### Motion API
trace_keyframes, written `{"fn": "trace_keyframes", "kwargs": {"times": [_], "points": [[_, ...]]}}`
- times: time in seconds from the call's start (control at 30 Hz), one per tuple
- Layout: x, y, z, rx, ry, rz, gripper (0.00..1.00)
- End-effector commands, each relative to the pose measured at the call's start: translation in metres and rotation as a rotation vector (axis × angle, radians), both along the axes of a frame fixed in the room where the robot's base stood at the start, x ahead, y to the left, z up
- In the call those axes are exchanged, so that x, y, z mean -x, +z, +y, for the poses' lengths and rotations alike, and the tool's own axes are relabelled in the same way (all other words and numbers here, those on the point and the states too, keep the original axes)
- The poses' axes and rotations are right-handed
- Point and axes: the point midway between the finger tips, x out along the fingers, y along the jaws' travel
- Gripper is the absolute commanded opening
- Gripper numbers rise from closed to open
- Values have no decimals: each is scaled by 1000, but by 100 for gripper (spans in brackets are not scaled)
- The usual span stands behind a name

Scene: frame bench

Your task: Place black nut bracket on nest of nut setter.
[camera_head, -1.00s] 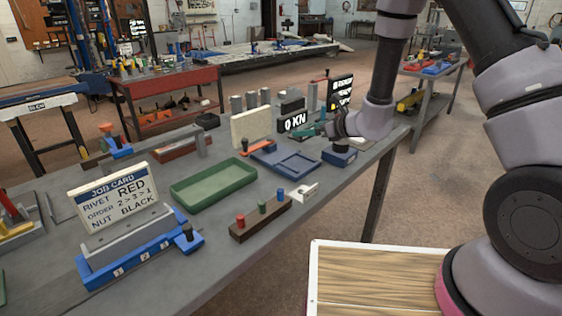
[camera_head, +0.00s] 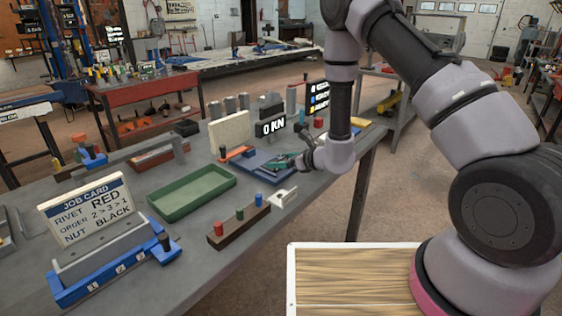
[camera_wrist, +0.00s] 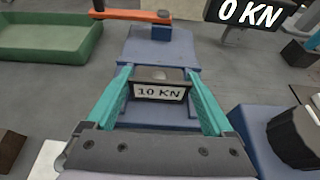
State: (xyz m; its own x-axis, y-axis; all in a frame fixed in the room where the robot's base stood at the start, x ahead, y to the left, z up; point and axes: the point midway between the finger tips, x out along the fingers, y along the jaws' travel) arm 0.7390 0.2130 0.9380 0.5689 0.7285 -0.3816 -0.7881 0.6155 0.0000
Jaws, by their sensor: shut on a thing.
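My gripper (camera_head: 286,161) has teal fingers and is low over the right part of the blue nut setter plate (camera_head: 246,167). In the wrist view my gripper (camera_wrist: 160,73) is shut on a small dark bracket (camera_wrist: 147,75) with a round feature on top and a white label reading "10 KN". The blue plate (camera_wrist: 160,48) lies beneath and beyond the bracket. I cannot tell whether the bracket touches it. The display (camera_head: 270,128) behind the plate reads "0 KN". In the head view my fingers and wrist hide the bracket.
An orange-handled lever (camera_head: 237,153) lies at the plate's back left. A green tray (camera_head: 192,192) stands left. A brown block with red, green and blue pegs (camera_head: 238,226) is in front. The job card (camera_head: 86,208) says nut black. A blue block with a dark knob (camera_wrist: 262,150) is right of my gripper.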

Motion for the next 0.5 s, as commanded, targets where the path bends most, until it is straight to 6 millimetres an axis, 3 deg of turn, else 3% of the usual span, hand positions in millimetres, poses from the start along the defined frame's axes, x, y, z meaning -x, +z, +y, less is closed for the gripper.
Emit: {"fn": "trace_keyframes", "kwargs": {"times": [0.2,0.23,0.27,0.5], "points": [[0,-3,0,0,0,0,19],[0,-3,0,1,0,1,95],[0,-3,0,1,0,1,100],[0,-2,0,0,0,0,100]]}}
